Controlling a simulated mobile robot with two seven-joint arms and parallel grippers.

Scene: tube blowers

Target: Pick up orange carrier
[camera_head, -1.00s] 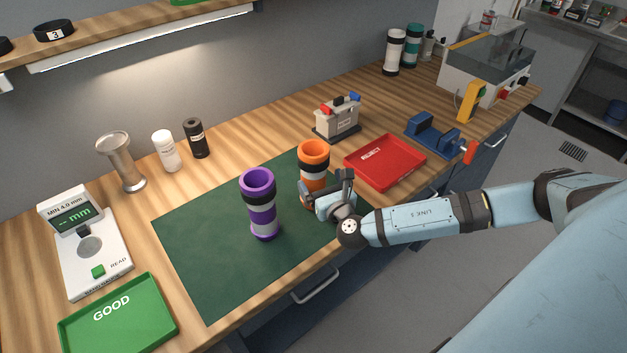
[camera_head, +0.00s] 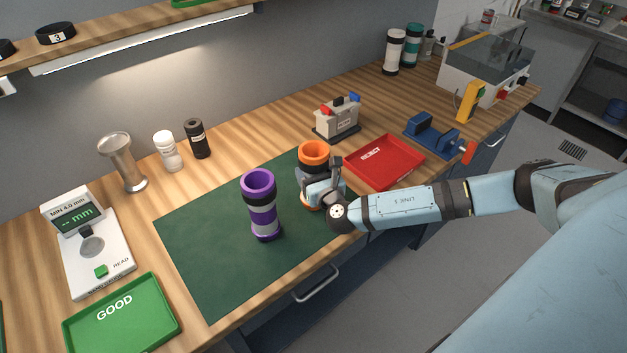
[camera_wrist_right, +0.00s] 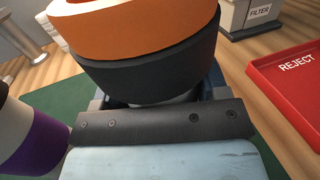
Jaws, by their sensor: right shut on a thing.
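The orange carrier (camera_head: 314,152) stands upright on the green mat (camera_head: 222,261), towards its right side. It has an orange rim and a black band, and its lower part is mostly hidden by my right gripper. My right gripper (camera_head: 318,186) is shut on the carrier's middle, coming from the front right. The right wrist view shows the carrier's orange top and dark band (camera_wrist_right: 150,62) close in front of the gripper. My left gripper is not in view.
A purple and grey carrier (camera_head: 263,205) stands just left of the orange one. A red REJECT tray (camera_head: 384,178) lies to the right, and a grey FILTER box (camera_head: 338,121) stands behind. A green GOOD tray (camera_head: 140,327) is at front left. The mat's left part is clear.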

